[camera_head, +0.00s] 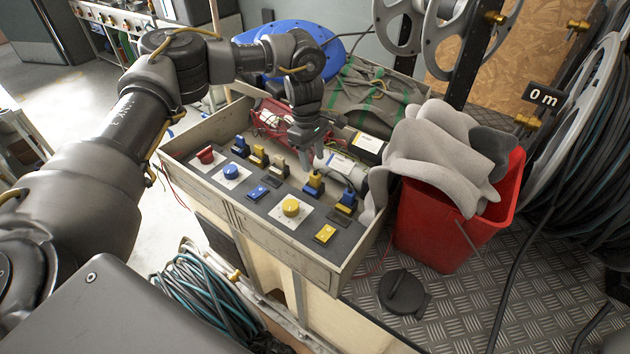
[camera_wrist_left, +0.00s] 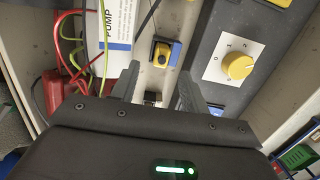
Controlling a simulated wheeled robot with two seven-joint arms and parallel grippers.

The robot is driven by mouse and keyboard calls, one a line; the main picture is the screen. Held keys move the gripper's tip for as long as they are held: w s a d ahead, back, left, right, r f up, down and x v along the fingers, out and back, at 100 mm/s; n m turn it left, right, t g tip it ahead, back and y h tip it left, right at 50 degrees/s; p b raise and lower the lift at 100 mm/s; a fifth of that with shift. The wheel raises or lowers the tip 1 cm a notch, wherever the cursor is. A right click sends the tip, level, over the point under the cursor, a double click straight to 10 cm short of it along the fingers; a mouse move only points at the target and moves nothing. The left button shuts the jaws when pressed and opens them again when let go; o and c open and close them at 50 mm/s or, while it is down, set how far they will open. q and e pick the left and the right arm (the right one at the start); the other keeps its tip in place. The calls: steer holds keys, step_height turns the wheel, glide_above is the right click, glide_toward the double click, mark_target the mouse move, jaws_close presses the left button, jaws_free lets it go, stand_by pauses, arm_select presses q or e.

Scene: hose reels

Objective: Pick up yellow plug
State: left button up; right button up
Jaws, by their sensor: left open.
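My left gripper (camera_head: 318,160) is above the wooden control box, pointing down, its fingers apart with nothing between them. In the left wrist view the open fingertips (camera_wrist_left: 157,74) frame a strip of the box floor. A plug with yellow on a blue base (camera_wrist_left: 165,50) stands just beyond them. I cannot tell for certain which is the yellow plug. A dark piece between the fingers is partly hidden.
The panel holds a yellow knob (camera_head: 291,207), a blue knob (camera_head: 231,171) and a red knob (camera_head: 205,155). The wooden box walls (camera_head: 300,262) surround it. Red and green wires (camera_wrist_left: 75,45) lie close. A red bucket (camera_head: 440,232) with grey cloth stands right.

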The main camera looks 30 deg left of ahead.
mark_target(315, 174)
arm_select(q)
steer(key=shift+s+d+f, duration=0.1)
steer(key=shift+s+f, duration=0.05)
steer(key=shift+f, duration=0.05)
steer(key=f, duration=0.2)
steer(key=f+p, duration=0.1)
steer(key=shift+d+f, duration=0.25)
steer(key=shift+f, duration=0.6)
jaws_close()
arm_select(e)
steer(key=shift+s+d, duration=0.25)
steer(key=shift+s, duration=0.3)
steer(key=shift+s+d, duration=0.25)
steer(key=shift+s, duration=0.25)
